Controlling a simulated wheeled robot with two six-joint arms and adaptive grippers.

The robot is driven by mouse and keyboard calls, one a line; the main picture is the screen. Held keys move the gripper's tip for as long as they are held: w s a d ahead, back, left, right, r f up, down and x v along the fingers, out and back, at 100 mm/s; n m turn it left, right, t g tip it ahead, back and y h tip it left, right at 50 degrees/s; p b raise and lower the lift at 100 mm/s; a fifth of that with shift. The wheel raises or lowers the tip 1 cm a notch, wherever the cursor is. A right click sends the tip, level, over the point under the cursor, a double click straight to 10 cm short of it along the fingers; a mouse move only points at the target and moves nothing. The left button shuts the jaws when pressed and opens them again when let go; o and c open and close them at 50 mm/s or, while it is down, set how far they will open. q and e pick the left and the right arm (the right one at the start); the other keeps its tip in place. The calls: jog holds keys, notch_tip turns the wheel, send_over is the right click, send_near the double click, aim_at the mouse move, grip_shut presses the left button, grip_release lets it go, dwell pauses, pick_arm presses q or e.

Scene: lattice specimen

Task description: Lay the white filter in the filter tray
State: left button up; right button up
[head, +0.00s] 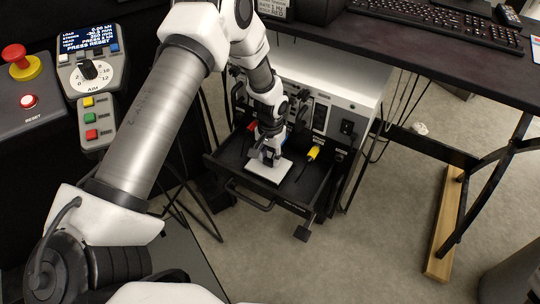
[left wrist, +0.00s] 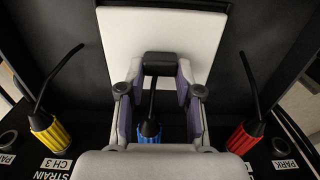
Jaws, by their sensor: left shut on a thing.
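The white filter (head: 270,172) is a flat square plate in or just above the black, pulled-out filter tray (head: 292,195); I cannot tell whether it touches the tray floor. In the left wrist view the white filter (left wrist: 160,25) fills the top middle, with a black block on its near part. My left gripper (head: 269,155) reaches down over the tray. In the left wrist view its fingers (left wrist: 160,88) are closed on the black block at the filter. The filter's near edge is partly hidden by the fingers. My right gripper is not in view.
A yellow plug (head: 313,153) with a black cable sticks out over the tray's right side. In the left wrist view a blue plug (left wrist: 150,132) sits below the fingers, and a red plug (left wrist: 243,137) to the right. A desk (head: 420,45) overhangs; open floor lies right.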

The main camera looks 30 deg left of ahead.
pick_arm(q)
jog(key=shift+f, duration=0.7)
dwell(0.4)
jog(key=o, duration=1.6)
jog(key=shift+r, duration=0.1)
notch_tip(320, 180, up, 5)
jog(key=p, duration=0.5)
